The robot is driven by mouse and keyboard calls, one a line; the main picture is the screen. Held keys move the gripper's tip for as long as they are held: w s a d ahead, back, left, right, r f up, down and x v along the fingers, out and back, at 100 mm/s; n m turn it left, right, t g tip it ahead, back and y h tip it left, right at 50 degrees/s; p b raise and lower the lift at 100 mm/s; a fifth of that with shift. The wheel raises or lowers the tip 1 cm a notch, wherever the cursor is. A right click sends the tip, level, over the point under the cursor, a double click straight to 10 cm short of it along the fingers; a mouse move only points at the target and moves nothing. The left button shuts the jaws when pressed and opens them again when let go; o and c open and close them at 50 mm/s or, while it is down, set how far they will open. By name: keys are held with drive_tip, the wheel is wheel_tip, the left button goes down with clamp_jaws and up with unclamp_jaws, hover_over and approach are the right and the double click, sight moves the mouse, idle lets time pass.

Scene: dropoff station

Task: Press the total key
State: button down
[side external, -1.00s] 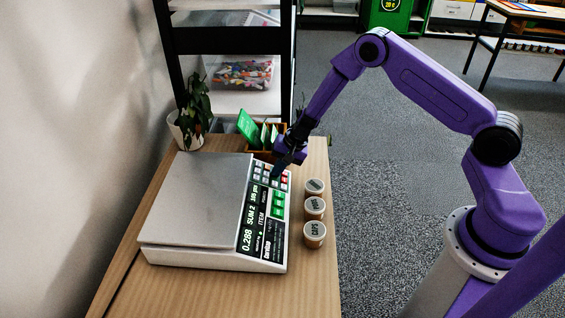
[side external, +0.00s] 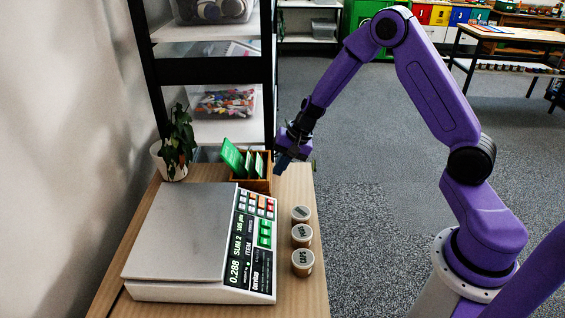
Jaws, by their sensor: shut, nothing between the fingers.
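A counting scale (side external: 180,235) with a flat grey pan stands on the wooden table. Its panel on the right has a keypad (side external: 257,203) of grey, orange and red keys, with larger green keys (side external: 265,233) nearer the camera. The key labels are too small to read, so I cannot tell which is the total key. The lit display (side external: 236,255) reads 0.288 and SUM 2. My gripper (side external: 281,168) is shut and empty, pointing down above and beyond the keypad's far right corner, apart from the keys.
Three lidded jars (side external: 302,236) stand in a row right of the scale, one marked CAPS. A wooden box with green cards (side external: 236,160) is behind it, close to my gripper. A potted plant (side external: 175,150) stands at the back left. A shelf rises behind the table.

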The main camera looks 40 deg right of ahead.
drive_tip(key=shift+s+d+r, duration=0.2)
drive_tip(key=shift+r, duration=0.45)
drive_tip(key=shift+a, duration=0.1)
drive_tip(key=s+a+r+n+g, duration=0.2)
drive_tip(key=s+a+r+n, duration=0.35)
drive_tip(key=s, duration=0.35)
drive_tip(key=s+a+r+n+g, duration=0.1)
drive_tip(key=s+a+r+n, duration=0.4)
drive_tip(key=s, duration=0.4)
drive_tip(key=s+d+r+n+h, duration=0.1)
drive_tip(key=s+d+n, duration=0.1)
drive_tip(key=s+n, duration=0.3)
drive_tip(key=s+d+r+n+h, duration=0.1)
drive_tip(key=s+d+n+h, duration=0.1)
drive_tip(key=s+n, duration=0.4)
drive_tip(key=s+d, duration=0.1)
drive_tip(key=s, duration=0.4)
drive_tip(key=shift+s+d+r, duration=0.25)
drive_tip(key=shift+s+d, duration=0.05)
